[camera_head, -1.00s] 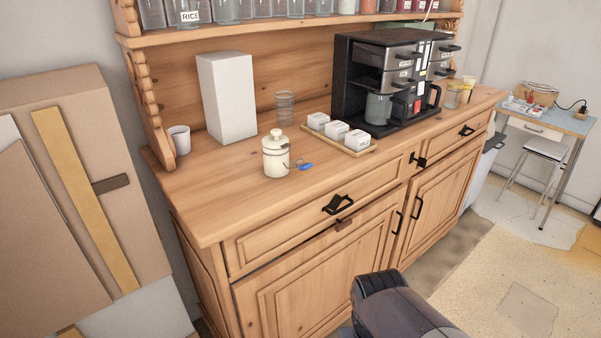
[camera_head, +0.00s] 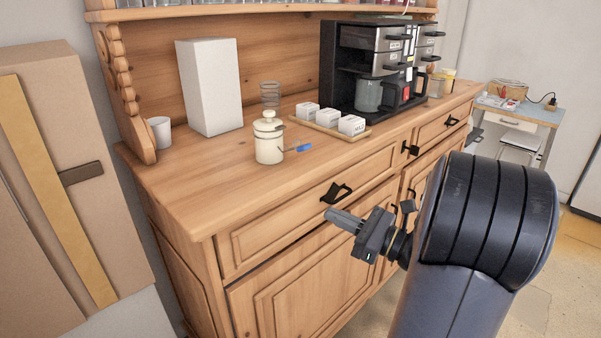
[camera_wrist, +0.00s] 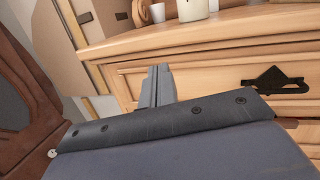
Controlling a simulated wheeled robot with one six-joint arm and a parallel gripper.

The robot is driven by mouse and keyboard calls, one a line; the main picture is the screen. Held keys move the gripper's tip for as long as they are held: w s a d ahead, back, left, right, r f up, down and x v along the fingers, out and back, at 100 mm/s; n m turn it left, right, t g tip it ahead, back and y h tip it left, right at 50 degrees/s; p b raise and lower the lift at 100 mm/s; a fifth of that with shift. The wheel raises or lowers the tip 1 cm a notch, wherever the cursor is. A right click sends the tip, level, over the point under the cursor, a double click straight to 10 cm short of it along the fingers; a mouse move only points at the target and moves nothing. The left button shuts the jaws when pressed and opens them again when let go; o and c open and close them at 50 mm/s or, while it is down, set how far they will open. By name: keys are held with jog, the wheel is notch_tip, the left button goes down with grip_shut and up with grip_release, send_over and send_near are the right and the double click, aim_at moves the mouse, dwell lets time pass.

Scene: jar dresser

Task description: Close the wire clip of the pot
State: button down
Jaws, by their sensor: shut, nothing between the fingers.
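The cream pot (camera_head: 268,142) stands upright on the dresser top, its lid (camera_head: 268,121) on. A wire clip with a blue tab (camera_head: 304,147) sticks out to the pot's right side, swung away from the lid. My gripper (camera_head: 332,214) is shut and empty. It is in front of the dresser's drawer, below and to the right of the pot, apart from it. In the wrist view my gripper fingers (camera_wrist: 158,84) point toward the dresser front, and the pot's lower part (camera_wrist: 192,9) is cut off at the top edge.
A drawer handle (camera_head: 337,193) is close to my gripper. On the dresser top (camera_head: 200,190) are a white box (camera_head: 210,88), a mug (camera_head: 159,132), a glass (camera_head: 270,95), a tray (camera_head: 345,136) with white containers, and a coffee machine (camera_head: 350,70). The front left top is clear.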

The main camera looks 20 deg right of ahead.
jog(key=d+r+m+t+h, duration=0.1)
jog(key=d+m+t+h, duration=0.15)
jog(key=d, duration=0.25)
send_near(295, 146)
notch_tip(295, 146, down, 4)
jog(key=w, duration=0.2)
jog(key=shift+t+y, duration=0.35)
jog(key=shift+t, duration=0.1)
jog(key=shift+w+a+r+p, duration=0.25)
jog(key=shift+w+r+p, duration=0.15)
jog(key=shift+w+r, duration=0.4)
jog(key=shift+w+a+r+p, duration=0.2)
jog(key=shift+w+r+p, duration=0.25)
jog(key=shift+r, duration=0.6)
jog(key=shift+r, duration=0.1)
